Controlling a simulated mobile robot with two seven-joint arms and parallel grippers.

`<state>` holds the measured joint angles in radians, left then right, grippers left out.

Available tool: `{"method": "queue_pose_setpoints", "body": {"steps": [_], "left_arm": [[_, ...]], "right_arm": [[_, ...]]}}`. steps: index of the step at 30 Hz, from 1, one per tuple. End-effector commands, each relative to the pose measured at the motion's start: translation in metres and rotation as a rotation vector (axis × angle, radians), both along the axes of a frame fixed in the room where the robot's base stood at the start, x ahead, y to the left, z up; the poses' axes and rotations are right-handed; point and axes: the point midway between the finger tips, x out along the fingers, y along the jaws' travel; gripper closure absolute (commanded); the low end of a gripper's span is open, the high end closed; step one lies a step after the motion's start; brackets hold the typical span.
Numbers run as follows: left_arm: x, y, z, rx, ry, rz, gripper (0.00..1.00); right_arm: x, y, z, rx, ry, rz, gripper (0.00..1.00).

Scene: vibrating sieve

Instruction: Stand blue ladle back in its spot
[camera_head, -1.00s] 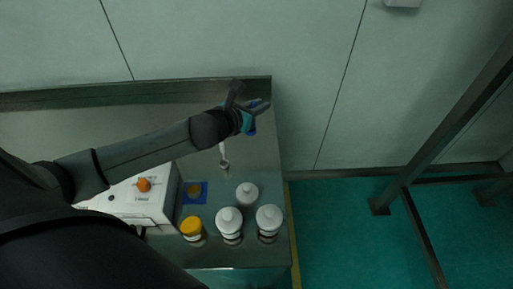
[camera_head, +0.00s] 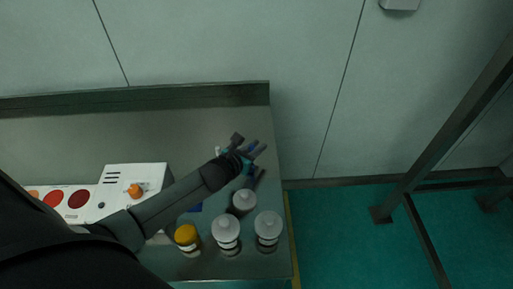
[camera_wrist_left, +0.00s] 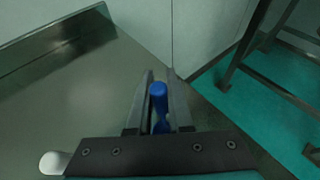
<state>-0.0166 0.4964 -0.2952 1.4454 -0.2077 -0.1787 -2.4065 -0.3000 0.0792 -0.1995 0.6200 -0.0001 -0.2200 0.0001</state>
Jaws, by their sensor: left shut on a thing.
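My left gripper (camera_head: 257,152) is above the right part of the metal table, behind the white bottles. In the left wrist view its fingers (camera_wrist_left: 160,92) are shut on the blue ladle (camera_wrist_left: 158,92), whose rounded blue end sticks up between them. In the head view only bits of blue on the ladle (camera_head: 250,170) show around the fingers. A small pale tip (camera_head: 218,150) shows left of the gripper; I cannot tell if it belongs to the ladle. A blue square (camera_head: 195,208) on the table is mostly hidden under my left arm. My right gripper is not in view.
A white machine with an orange knob (camera_head: 135,190) is at left. The table's back middle is clear; its right edge is close to the gripper.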

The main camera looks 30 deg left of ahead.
Motion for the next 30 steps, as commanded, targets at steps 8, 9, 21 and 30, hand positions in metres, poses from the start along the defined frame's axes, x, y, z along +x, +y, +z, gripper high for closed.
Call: {"method": "queue_pose_setpoints", "body": {"steps": [8, 9, 21, 30], "left_arm": [[0.0004, 0.0003, -0.0022, 0.002, -0.001, -0.001, 1.0], [0.0004, 0.0002, -0.0036, 0.002, -0.001, -0.001, 1.0], [0.0001, 0.0003, -0.0025, 0.001, 0.0, 0.001, 0.52], [-0.005, 0.0011, 0.0032, 0.001, 0.002, 0.001, 0.52]], "right_arm": [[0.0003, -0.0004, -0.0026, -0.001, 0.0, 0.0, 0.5], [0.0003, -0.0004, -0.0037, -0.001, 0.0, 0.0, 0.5], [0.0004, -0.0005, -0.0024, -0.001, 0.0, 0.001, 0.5], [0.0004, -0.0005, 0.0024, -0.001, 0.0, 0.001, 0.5]]}}
